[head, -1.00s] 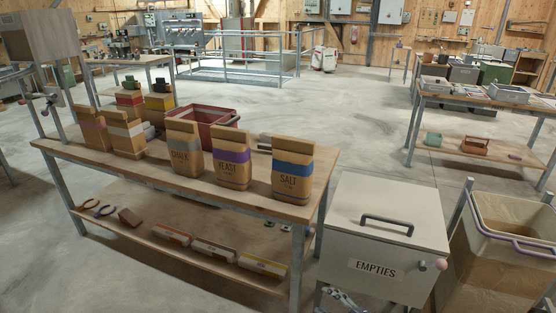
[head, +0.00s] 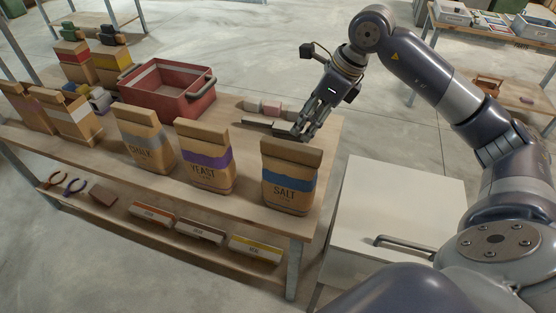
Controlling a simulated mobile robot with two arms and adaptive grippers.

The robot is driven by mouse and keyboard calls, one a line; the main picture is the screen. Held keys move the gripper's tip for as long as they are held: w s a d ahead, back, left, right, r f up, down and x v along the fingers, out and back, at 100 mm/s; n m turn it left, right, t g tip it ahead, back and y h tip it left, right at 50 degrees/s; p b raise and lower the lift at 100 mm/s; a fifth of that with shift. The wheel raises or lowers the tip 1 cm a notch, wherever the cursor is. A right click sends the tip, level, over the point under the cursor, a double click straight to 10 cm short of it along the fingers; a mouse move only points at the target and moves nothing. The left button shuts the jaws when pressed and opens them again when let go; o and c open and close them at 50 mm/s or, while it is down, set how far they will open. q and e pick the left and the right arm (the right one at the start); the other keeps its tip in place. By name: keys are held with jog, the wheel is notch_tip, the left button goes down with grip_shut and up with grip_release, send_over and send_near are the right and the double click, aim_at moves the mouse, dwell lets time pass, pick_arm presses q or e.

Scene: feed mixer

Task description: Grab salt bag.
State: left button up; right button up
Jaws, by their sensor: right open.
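The salt bag (head: 290,178) is a brown paper bag with a folded top, a blue band and the word SALT. It stands upright near the right end of the wooden table (head: 245,212). My right gripper (head: 303,134) is open and empty, pointing down just behind and above the bag's top. Whether its fingertips touch the bag cannot be told. My left gripper is not in view.
The yeast bag (head: 205,157) and chalk bag (head: 145,139) stand to the left of the salt bag. A red crate (head: 172,92) is behind them. A white lidded bin (head: 395,205) stands right of the table. Small boxes lie on the lower shelf.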

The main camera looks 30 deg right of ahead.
aim_at(292, 145)
jog(key=x, duration=0.2)
jog(key=p+x, duration=0.1)
jog(key=shift+s+a+f, duration=0.25)
jog(key=shift+a+f, duration=0.1)
jog(key=shift+f, duration=0.05)
jog(key=shift+w+f, duration=0.15)
jog(key=shift+f, duration=0.2)
jog(key=shift+w+f+p, duration=0.2)
jog(key=shift+f+p, duration=0.05)
jog(key=shift+p, duration=0.1)
jog(key=p+x, duration=0.2)
jog(key=x, duration=0.2)
jog(key=shift+w+p, duration=0.15)
jog(key=shift+p, duration=0.15)
jog(key=shift+w+f, duration=0.1)
jog(key=shift+f, duration=0.35)
pick_arm(q)
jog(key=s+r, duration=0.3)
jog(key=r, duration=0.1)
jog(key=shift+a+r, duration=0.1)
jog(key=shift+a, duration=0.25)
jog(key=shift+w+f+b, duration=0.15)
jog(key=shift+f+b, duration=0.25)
jog(key=shift+b, duration=0.05)
pick_arm(e)
jog(key=shift+f, duration=0.25)
